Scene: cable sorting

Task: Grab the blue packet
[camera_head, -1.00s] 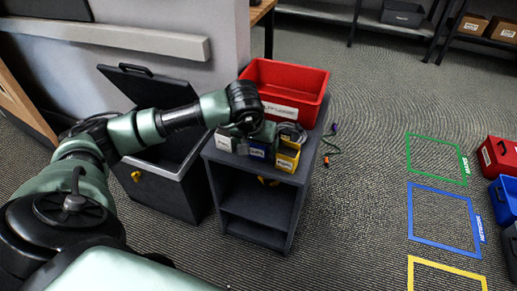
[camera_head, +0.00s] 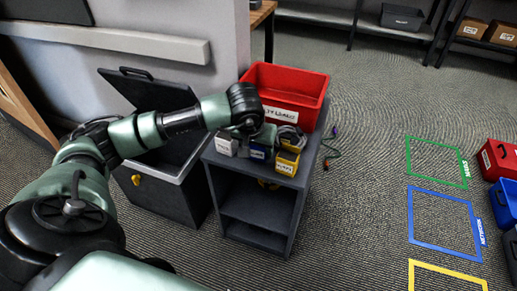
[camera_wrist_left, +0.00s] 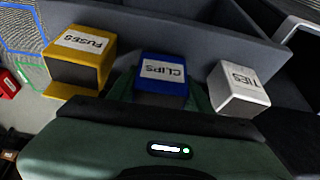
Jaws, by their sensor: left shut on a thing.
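The blue packet (camera_head: 257,153), labelled CLIPS, stands on top of the dark cabinet, between a white packet (camera_head: 226,145) and a yellow packet (camera_head: 287,163). My left gripper (camera_head: 262,136) is over it from above. In the left wrist view the blue packet (camera_wrist_left: 163,82) sits between the green fingers, which are shut on it. The yellow FUSES packet (camera_wrist_left: 84,62) and the white TIES packet (camera_wrist_left: 237,90) stand on either side, apart from the fingers. The wrist and fingers partly hide the blue packet in the head view. My right gripper is not in view.
A red bin (camera_head: 290,84) stands right behind the packets on the cabinet (camera_head: 255,183), with a grey coiled cable near it. A dark open-lidded bin (camera_head: 160,190) is to the left. Loose cables (camera_head: 331,146) lie on the right. Coloured floor outlines (camera_head: 440,218) are farther right.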

